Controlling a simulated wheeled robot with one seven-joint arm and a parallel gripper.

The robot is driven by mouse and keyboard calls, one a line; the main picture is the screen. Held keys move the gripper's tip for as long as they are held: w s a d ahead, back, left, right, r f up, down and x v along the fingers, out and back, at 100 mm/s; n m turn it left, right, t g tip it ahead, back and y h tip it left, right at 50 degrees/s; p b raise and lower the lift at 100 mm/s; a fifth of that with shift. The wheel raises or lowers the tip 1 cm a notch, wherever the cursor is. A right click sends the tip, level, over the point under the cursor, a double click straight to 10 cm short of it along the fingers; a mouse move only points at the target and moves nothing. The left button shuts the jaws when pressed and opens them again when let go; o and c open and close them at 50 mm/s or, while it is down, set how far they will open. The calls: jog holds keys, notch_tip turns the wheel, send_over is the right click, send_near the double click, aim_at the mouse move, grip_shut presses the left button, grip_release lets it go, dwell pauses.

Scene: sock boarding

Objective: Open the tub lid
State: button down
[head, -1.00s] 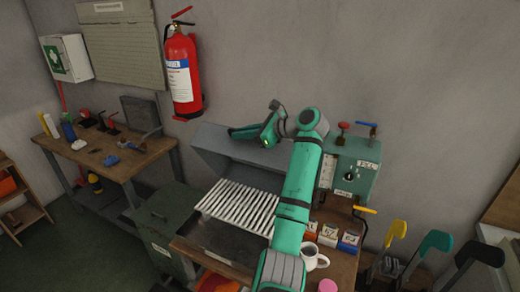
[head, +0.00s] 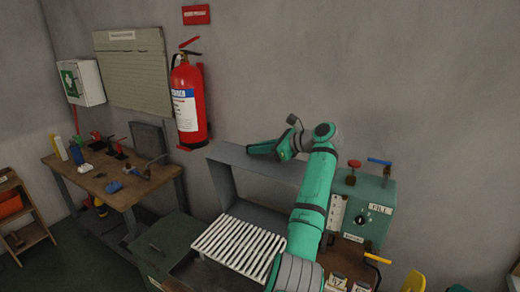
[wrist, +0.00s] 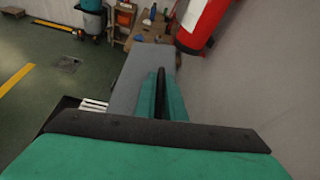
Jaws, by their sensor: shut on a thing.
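The grey tub lid (head: 226,184) stands raised behind the white slatted rack (head: 238,242) in the head view. Its hollow inner side faces me, and its upper edge runs beneath my gripper. My gripper (head: 262,147) is at this upper edge. In the wrist view my gripper (wrist: 161,82) is shut on a dark bar between its green fingers, with the lid's grey surface (wrist: 130,82) beside and below it. I cannot tell from the frames whether this bar is the lid's handle. My arm hides the lid's right end.
A green control box (head: 362,205) with red and blue levers stands right of the lid. A red fire extinguisher (head: 188,105) hangs on the wall behind left. A dark green bin (head: 165,245) and a wooden bench (head: 115,185) stand left.

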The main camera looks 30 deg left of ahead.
jog(key=c, duration=2.1)
grip_release()
jog(key=shift+s, duration=0.1)
jog(key=shift+d, duration=0.15)
jog(key=shift+w, duration=0.2)
jog(key=shift+w+d, duration=0.1)
jog(key=shift+d, duration=0.15)
jog(key=shift+d+r, duration=0.2)
jog(key=shift+d, duration=0.05)
notch_tip(320, 180, up, 4)
send_over(284, 166)
jog(key=shift+w+f, duration=0.1)
jog(key=shift+f, duration=0.1)
